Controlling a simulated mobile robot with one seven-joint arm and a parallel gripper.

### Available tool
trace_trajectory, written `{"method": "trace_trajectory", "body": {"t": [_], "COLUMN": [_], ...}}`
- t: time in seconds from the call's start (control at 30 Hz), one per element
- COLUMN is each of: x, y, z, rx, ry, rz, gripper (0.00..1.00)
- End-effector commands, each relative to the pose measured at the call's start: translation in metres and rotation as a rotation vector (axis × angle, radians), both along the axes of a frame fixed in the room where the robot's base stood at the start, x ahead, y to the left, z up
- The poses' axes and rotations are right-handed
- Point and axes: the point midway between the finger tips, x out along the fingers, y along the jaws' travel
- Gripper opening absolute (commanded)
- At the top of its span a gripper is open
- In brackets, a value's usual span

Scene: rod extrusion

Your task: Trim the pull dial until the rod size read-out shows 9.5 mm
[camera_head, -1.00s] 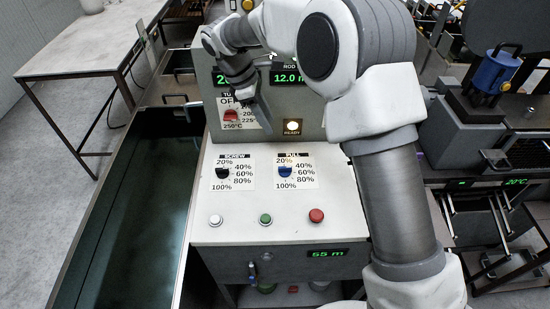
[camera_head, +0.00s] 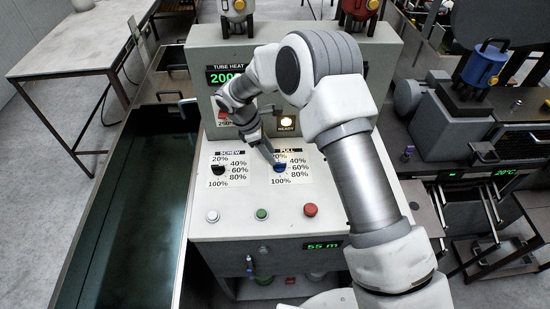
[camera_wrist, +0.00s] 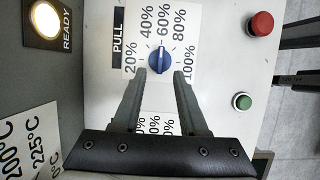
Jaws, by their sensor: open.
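The blue pull dial (camera_head: 280,167) is on the sloped white panel, under the PULL label. In the wrist view the dial (camera_wrist: 159,59) sits inside a printed scale running from 20% to 100%. I cannot tell its exact setting. My gripper (camera_wrist: 160,76) is open, with one fingertip on each side of the dial's near edge. I cannot tell whether they touch it. In the head view my gripper (camera_head: 270,154) is just above the dial and partly covers its scale. My arm hides the rod size read-out, so its figure cannot be read.
The black screw dial (camera_head: 218,170) is left of the pull dial. White (camera_head: 212,216), green (camera_head: 261,214) and red (camera_head: 310,210) buttons line the panel's front. The READY lamp (camera_head: 286,122) glows. The tube heat read-out (camera_head: 226,75) is lit. A long dark trough (camera_head: 130,220) runs along the left.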

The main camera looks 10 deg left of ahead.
Motion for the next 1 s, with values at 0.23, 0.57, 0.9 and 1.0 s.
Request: {"method": "trace_trajectory", "body": {"t": [0.23, 0.57, 0.9, 1.0], "x": [0.003, 0.004, 0.004, 0.004], "y": [-0.014, -0.016, -0.016, -0.016], "z": [-0.031, -0.039, -0.038, -0.038], "rx": [-0.001, -0.001, 0.000, 0.000], "ry": [0.001, -0.001, 0.000, 0.000], "rz": [-0.002, -0.001, -0.001, -0.001], "gripper": [0.42, 0.42, 0.00, 0.00]}}
